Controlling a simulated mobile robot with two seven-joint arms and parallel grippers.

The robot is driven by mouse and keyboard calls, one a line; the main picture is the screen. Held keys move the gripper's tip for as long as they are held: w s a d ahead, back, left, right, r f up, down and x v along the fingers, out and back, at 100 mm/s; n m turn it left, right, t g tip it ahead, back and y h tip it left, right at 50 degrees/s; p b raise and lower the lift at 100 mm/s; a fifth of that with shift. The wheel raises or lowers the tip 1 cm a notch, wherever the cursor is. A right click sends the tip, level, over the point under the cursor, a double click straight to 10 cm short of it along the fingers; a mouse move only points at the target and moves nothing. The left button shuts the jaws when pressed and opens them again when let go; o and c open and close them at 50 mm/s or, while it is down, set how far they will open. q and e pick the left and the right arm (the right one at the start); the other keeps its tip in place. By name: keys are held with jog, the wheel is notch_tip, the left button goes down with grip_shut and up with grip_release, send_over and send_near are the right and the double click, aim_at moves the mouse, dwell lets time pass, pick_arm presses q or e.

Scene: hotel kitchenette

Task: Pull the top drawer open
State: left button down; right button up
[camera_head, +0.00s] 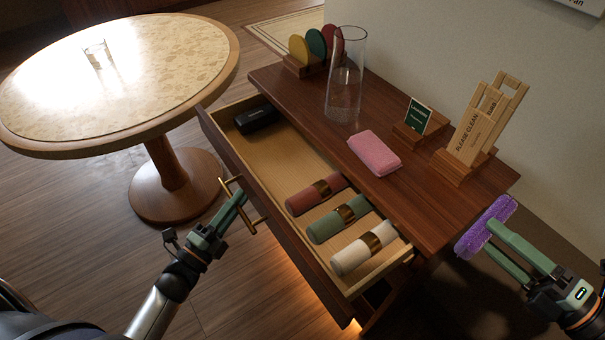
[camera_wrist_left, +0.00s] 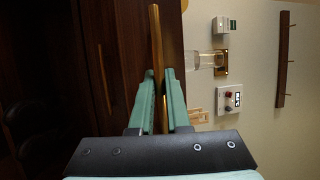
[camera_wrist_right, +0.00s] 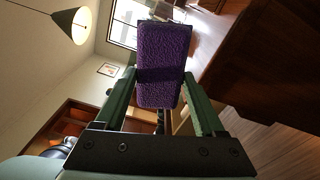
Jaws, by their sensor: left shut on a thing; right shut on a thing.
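The top drawer (camera_head: 294,165) of the dark wood cabinet stands pulled out, with its inside in view. It holds a black case (camera_head: 257,119) at the far end and red (camera_head: 309,198), green (camera_head: 328,228) and white (camera_head: 354,258) rolls with gold bands at the near end. My left gripper (camera_head: 238,197) is shut on the drawer's brass handle (camera_head: 254,219); the handle also shows between the fingers in the left wrist view (camera_wrist_left: 157,50). My right gripper (camera_head: 487,237) is shut on a purple textured block (camera_head: 486,226), held beside the cabinet's right end; the block fills the fingers in the right wrist view (camera_wrist_right: 163,65).
On the cabinet top (camera_head: 285,87) stand a glass cylinder (camera_head: 345,80), a pink case (camera_head: 374,153), a green sign (camera_head: 417,117), wooden door tags (camera_head: 483,125) and coloured discs (camera_head: 316,44). A round table (camera_head: 120,80) with a small glass (camera_head: 98,54) stands left of the drawer.

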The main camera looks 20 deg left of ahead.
pick_arm(q)
jog(key=c, duration=1.2)
grip_release()
jog(key=shift+o, duration=0.2)
jog(key=v, duration=1.2)
pick_arm(e)
jog(key=shift+f, duration=0.2)
